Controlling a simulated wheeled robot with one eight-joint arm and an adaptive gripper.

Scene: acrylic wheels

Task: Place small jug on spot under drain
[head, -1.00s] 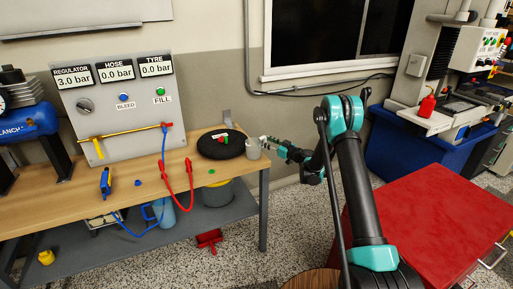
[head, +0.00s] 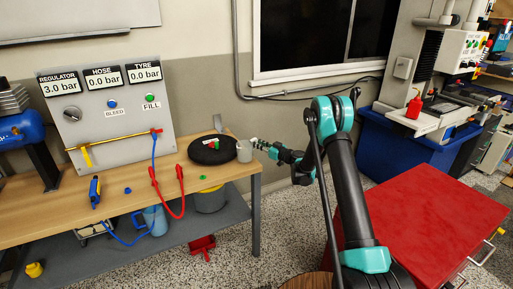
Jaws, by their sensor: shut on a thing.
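A small grey jug (head: 244,152) is at the right end of the wooden bench, just right of the black tyre. My gripper (head: 256,145) reaches in from the right and is shut on its side. At this size I cannot tell whether the jug rests on the bench or hangs just above it. I cannot make out a drain or a marked spot in this view.
The wooden bench (head: 128,199) carries a gauge panel (head: 110,120), a black tyre (head: 211,151) and red clamp leads (head: 167,205). A red cabinet (head: 400,215) is at right.

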